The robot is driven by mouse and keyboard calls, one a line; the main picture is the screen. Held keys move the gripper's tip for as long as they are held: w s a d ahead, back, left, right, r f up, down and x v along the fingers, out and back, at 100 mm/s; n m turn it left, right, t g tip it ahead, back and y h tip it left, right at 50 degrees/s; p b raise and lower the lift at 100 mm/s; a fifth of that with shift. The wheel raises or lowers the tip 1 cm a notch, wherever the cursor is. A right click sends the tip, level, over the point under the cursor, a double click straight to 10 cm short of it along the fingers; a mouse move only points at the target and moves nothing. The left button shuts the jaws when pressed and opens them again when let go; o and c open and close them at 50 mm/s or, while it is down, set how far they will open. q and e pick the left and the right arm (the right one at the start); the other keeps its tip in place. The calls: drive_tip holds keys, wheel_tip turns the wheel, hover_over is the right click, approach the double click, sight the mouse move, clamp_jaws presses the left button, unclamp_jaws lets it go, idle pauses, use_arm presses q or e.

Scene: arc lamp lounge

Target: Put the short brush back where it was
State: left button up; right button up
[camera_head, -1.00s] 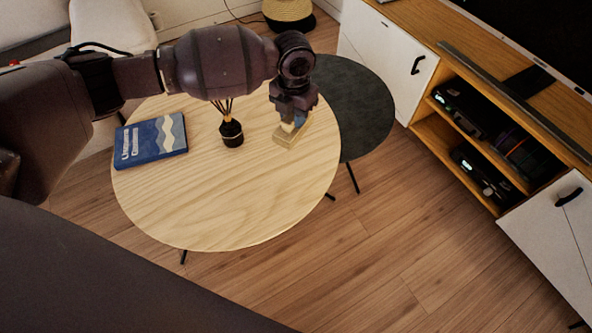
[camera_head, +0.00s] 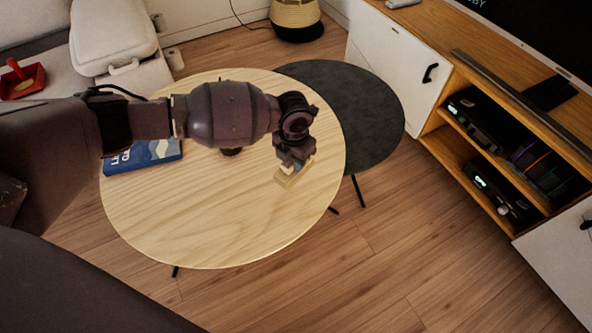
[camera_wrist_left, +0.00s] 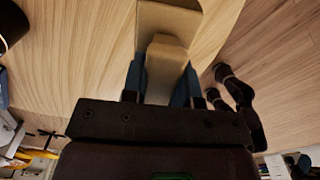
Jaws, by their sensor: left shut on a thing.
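The short brush (camera_head: 288,176) is a pale, wood-coloured piece below my left gripper (camera_head: 296,155), over the right part of the round light-wood table (camera_head: 215,225). In the left wrist view its pale handle (camera_wrist_left: 165,70) lies between the two blue fingers of my left gripper (camera_wrist_left: 162,82), with a broader pale part beyond. The gripper is shut on the handle. I cannot tell whether the brush touches the tabletop. My right gripper is in neither view.
A blue book (camera_head: 150,156) and a dark bottle (camera_head: 231,152) are partly hidden by my left arm. A dark round table (camera_head: 370,115) adjoins at the right. A red dustpan (camera_head: 22,80) lies at the far left. The table's front is clear.

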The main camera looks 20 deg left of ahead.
use_arm(q)
wheel_tip(320, 180, down, 5)
drive_tip(key=shift+s+f+b, duration=0.1)
drive_tip(key=shift+b, duration=0.75)
drive_tip(key=shift+f, duration=0.35)
drive_tip(key=shift+r, duration=0.15)
drive_tip(key=shift+f, duration=0.2)
drive_tip(key=o, duration=0.9)
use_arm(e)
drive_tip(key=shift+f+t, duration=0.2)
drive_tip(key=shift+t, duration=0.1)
use_arm(q)
drive_tip(key=shift+r, duration=0.15)
